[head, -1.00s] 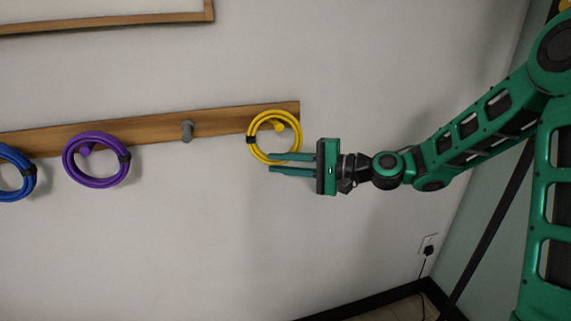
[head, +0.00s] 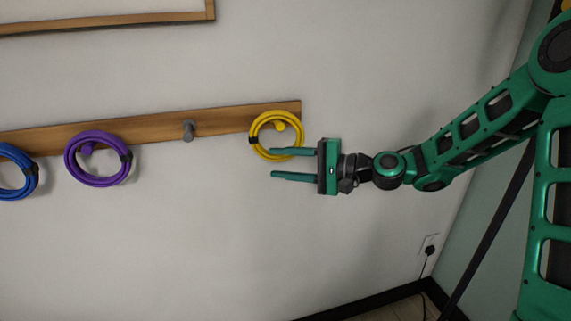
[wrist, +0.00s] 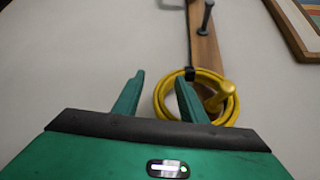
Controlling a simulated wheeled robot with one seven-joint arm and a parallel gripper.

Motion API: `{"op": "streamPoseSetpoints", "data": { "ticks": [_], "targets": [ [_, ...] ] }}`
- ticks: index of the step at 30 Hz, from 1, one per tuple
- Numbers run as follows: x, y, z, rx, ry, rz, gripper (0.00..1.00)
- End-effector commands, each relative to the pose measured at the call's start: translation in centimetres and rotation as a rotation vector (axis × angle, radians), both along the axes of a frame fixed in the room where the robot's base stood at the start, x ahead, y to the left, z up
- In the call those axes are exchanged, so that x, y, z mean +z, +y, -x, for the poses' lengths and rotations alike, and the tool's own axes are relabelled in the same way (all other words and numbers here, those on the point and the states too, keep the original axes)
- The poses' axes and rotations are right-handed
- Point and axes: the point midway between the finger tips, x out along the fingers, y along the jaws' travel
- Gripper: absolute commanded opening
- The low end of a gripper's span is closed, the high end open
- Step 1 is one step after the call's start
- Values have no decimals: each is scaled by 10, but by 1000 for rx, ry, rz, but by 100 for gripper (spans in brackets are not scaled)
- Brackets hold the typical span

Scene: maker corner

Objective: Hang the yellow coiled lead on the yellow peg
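The yellow coiled lead (head: 256,145) hangs on the yellow peg (head: 280,127) at the right end of the wooden rail, with the peg through its loop. A dark tie binds the coil at its left side. In the wrist view the coil (wrist: 235,105) rings the peg (wrist: 217,101) too. My gripper (head: 272,163) is open, its fingers pointing left. The upper finger overlaps the coil's lower edge in the head view. In the wrist view one finger overlaps the coil's left part; I cannot tell whether it touches. Nothing is held between the fingers.
The wooden rail (head: 229,119) also bears a bare grey peg (head: 189,130), a purple coil (head: 95,181) and a blue coil (head: 32,182). A framed panel (head: 110,17) is above.

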Motion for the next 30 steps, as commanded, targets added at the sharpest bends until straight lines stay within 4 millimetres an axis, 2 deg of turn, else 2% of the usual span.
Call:
{"op": "streamPoseSetpoints", "data": {
  "ticks": [5,8,21,27,30],
  "targets": [
    [0,-3,1,-1,0,0,38],
    [1,-12,3,-2,1,0,38],
    [9,-83,28,-4,2,0,38],
    [10,-98,34,-1,0,6,38],
    [1,-101,39,6,-6,63,38]
  ]
}}
